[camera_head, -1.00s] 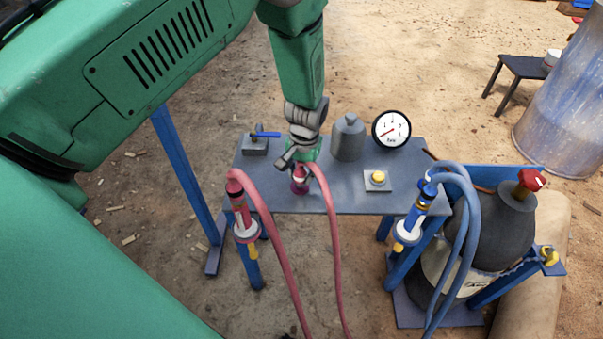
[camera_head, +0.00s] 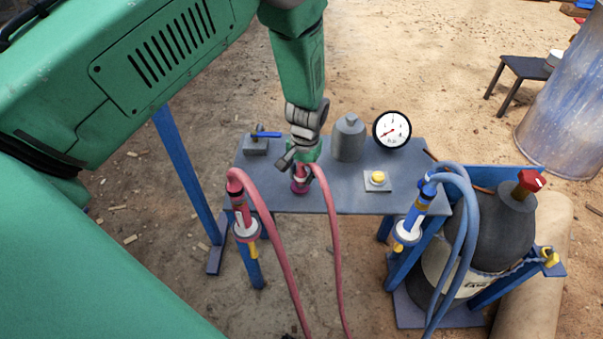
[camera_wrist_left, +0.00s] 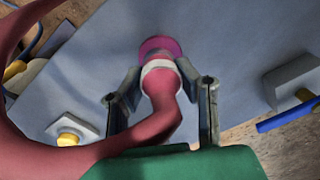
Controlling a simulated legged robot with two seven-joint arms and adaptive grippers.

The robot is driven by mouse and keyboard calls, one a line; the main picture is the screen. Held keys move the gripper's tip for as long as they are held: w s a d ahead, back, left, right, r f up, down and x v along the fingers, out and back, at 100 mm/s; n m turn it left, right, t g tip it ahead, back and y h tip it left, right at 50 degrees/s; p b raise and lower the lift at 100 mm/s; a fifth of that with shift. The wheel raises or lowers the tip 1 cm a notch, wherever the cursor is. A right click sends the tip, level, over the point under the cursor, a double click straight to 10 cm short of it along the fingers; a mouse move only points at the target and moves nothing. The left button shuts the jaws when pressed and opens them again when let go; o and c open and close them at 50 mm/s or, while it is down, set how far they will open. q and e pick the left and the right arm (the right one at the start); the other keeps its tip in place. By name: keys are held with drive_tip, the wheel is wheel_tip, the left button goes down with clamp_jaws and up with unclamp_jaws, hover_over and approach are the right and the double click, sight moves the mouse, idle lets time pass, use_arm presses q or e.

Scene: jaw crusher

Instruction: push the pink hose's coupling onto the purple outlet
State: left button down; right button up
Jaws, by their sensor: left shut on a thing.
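My left gripper (camera_head: 301,163) points down over the front part of the grey-blue table (camera_head: 335,200). It is shut on the coupling end of the pink hose (camera_head: 333,235). In the left wrist view the coupling (camera_wrist_left: 160,67) shows a pale ring between the two fingers (camera_wrist_left: 163,100), and the pink hose (camera_wrist_left: 150,125) bends away to the left. The purple outlet (camera_head: 299,187) is directly below the coupling; it also shows in the left wrist view (camera_wrist_left: 160,46) as a magenta disc at the coupling's end. I cannot tell how far the coupling is on it. My right gripper is not in view.
A pressure gauge (camera_head: 392,129), a grey bottle-shaped body (camera_head: 348,140), a yellow button (camera_head: 377,178) and a blue-handled valve (camera_head: 257,145) stand on the table. A blue hose (camera_head: 466,215) hangs at the right beside a dark tank (camera_head: 495,235).

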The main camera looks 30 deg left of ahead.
use_arm(q)
drive_tip(key=shift+d+f, duration=0.15)
drive_tip(key=shift+f, duration=0.2)
drive_tip(key=c, duration=1.1)
unclamp_jaws()
drive_tip(key=shift+w+r, duration=0.1)
drive_tip(key=shift+r, duration=0.25)
drive_tip(key=r, duration=1.1)
drive_tip(key=shift+d, duration=0.3)
